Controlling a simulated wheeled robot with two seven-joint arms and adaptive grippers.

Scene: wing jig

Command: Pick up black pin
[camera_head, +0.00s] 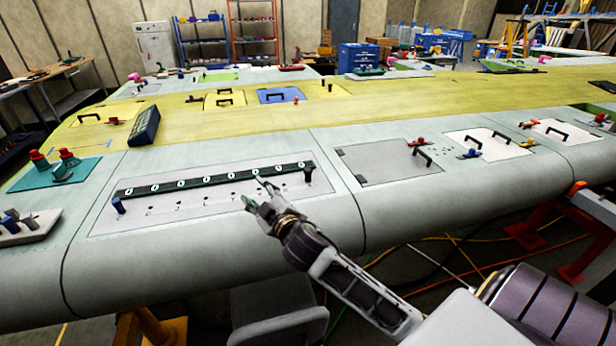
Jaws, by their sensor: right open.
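A small black pin (308,172) stands upright at the right end of the black strip with white-marked holes (215,180). The strip lies on a light panel of the wing jig (130,228). A blue pin (118,206) stands at the strip's left end. My right gripper (254,192) is open and empty at the strip's lower edge, left of the black pin and apart from it. My right arm comes in from the lower right. My left gripper does not show.
A teal mat (45,177) with red-topped items and a white tray (30,232) lie at the left. A dark handheld box (145,127) is behind the strip. A grey hatch with a black handle (385,164) is to the right. The wing's rounded front edge is clear.

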